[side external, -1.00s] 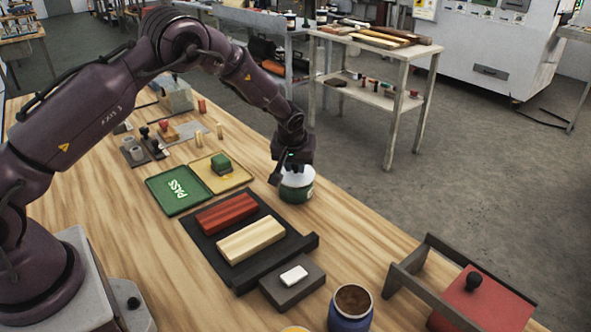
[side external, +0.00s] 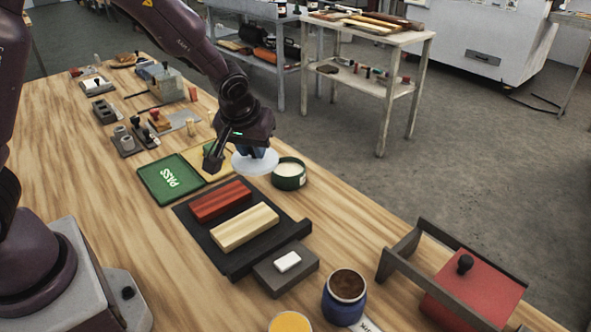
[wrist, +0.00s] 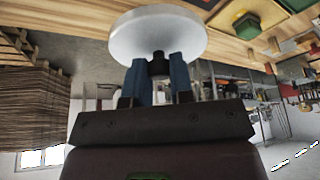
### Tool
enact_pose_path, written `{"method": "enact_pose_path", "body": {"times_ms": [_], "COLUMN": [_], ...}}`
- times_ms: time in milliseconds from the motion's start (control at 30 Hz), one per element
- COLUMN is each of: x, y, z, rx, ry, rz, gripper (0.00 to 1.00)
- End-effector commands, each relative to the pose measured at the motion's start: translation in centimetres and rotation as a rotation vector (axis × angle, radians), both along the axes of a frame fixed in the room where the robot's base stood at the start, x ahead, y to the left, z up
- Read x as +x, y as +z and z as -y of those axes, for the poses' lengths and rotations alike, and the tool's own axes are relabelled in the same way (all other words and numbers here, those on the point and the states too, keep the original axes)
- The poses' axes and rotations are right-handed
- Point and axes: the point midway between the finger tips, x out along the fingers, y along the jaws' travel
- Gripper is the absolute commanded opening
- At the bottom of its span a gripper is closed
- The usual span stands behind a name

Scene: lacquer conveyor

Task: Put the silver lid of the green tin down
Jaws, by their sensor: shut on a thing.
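The silver lid (side external: 246,165) is a pale round disc, held roughly level above the table, left of the green tin (side external: 289,182). My gripper (side external: 258,152) is above the lid, its blue fingers shut on the lid's dark knob. In the wrist view the fingers of my gripper (wrist: 158,70) pinch the knob, and the lid (wrist: 158,35) fills the top middle. The green tin stands upright and open on the wood, with pale contents showing. The lid is clear of the tin and hides part of the yellow tray behind it.
The green PASS tray (side external: 150,186) and yellow tray (side external: 217,152) lie left of the lid. A black mat (side external: 205,228) with a red block (side external: 220,200) and a pale block (side external: 244,227) lies in front. Bare wood shows right of the mat, near the table edge.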

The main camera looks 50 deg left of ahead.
Motion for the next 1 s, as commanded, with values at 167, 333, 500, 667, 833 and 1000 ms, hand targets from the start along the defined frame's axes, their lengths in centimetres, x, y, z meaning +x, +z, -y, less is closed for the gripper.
{"method": "enact_pose_path", "body": {"times_ms": [167,333,500,667,833,1000], "x": [-0.1,0.3,2.6,6.4,10.0,12.4], "y": [-2.3,-3.2,-4.2,-6.0,-8.1,-11.1], "z": [5.0,6.2,6.2,6.3,6.6,6.8], "rx": [0.004,0.003,0.001,0.001,0.000,0.000], "ry": [-0.049,0.038,0.074,0.073,0.072,0.070], "rz": [-0.004,0.001,0.000,0.000,-0.003,-0.002], "gripper": [0.00,0.00,0.00,0.00,0.00,0.00]}}
